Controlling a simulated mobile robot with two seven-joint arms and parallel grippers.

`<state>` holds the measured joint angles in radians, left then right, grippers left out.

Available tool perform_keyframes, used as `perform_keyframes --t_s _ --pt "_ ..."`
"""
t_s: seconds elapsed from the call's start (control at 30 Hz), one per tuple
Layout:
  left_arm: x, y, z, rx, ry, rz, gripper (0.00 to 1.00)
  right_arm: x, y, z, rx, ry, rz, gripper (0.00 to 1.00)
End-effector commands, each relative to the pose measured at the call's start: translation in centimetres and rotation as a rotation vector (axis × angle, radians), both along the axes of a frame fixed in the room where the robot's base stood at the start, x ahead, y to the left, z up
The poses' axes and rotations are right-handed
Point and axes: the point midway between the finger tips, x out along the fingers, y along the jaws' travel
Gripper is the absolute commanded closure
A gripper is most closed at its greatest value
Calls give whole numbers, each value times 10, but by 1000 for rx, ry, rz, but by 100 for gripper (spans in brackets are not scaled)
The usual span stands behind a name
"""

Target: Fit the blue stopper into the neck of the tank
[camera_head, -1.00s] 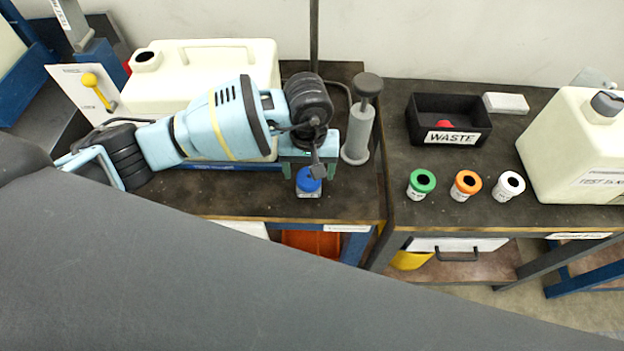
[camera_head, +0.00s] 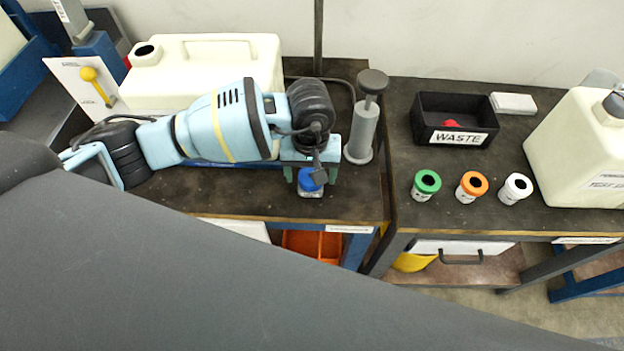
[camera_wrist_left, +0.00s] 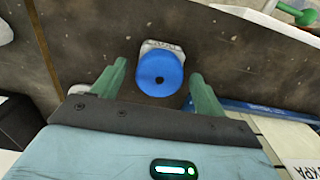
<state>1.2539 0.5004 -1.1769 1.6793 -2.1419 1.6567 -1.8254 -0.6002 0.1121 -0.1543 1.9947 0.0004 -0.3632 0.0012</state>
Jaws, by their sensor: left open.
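The blue stopper (camera_head: 308,183) stands on a small pale labelled base near the front edge of the left bench. In the left wrist view the stopper (camera_wrist_left: 160,73) shows as a round blue disc with a dark centre hole. My left gripper (camera_head: 310,176) is open and points down, with its green fingers on either side of the stopper. The cream tank (camera_head: 205,85) lies behind my left arm, with its open, dark neck (camera_head: 147,54) at its upper left. My right gripper is not in view.
A grey pump-like cylinder (camera_head: 363,130) stands just right of my left gripper. On the right bench are green (camera_head: 427,183), orange (camera_head: 471,185) and white (camera_head: 515,187) capped containers, a black WASTE box (camera_head: 452,137) and another cream tank (camera_head: 575,150) with a grey cap.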

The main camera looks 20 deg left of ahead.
Motion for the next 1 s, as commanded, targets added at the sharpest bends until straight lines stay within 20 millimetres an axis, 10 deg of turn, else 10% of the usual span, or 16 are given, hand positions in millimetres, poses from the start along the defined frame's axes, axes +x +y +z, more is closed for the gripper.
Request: perform_keyframes --t_s 0.73,1.0 --pt "0 0 0 -1 0 1 27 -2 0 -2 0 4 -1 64" --pt "0 -1 0 -1 0 0 60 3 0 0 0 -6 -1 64"
